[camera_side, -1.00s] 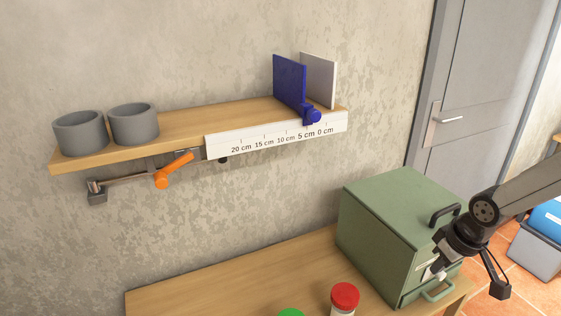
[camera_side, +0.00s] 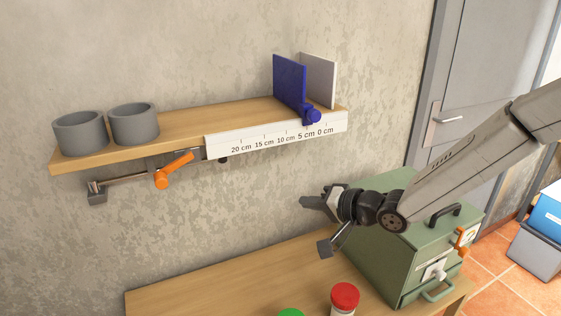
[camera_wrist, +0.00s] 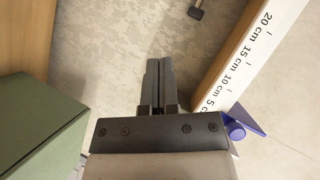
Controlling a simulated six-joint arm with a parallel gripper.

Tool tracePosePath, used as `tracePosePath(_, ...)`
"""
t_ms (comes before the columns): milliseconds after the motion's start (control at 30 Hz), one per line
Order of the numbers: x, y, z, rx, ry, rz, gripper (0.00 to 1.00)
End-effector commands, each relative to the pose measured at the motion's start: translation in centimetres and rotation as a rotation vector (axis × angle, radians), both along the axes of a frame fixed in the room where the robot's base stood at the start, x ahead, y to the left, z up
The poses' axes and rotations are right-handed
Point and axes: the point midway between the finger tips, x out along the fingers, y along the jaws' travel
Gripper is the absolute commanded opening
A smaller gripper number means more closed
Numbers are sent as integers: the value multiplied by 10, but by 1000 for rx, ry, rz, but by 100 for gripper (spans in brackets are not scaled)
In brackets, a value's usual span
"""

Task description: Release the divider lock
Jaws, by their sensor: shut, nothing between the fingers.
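A blue divider (camera_side: 288,82) stands upright on the wall shelf (camera_side: 190,119), with a round blue knob (camera_side: 314,116) at its front lower edge, near the 5 cm mark of the white scale (camera_side: 260,138). A grey plate (camera_side: 320,80) stands behind it to the right. In the wrist view the blue knob (camera_wrist: 236,131) shows at the lower right, partly behind my gripper's body. My gripper (camera_side: 304,202) is below the shelf, in front of the wall, apart from the knob. In the wrist view its fingers (camera_wrist: 159,62) are together and empty.
An orange lever (camera_side: 172,171) on a metal rod sits under the shelf's left part. Two grey cups (camera_side: 107,128) stand on the shelf. A green box (camera_side: 385,262) and a red-lidded jar (camera_side: 345,297) stand on the table (camera_side: 220,287).

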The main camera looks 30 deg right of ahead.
Motion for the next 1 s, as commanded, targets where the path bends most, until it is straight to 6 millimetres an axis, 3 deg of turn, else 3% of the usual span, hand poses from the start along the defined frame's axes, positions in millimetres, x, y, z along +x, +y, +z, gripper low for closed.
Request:
tracePosePath(200,9,62,23,352,-58,89,0)
tracePosePath(400,5,103,40,617,-57,189,0)
tracePosePath(600,0,119,48,731,-44,241,0)
tracePosePath(1000,4,123,49,740,-43,244,0)
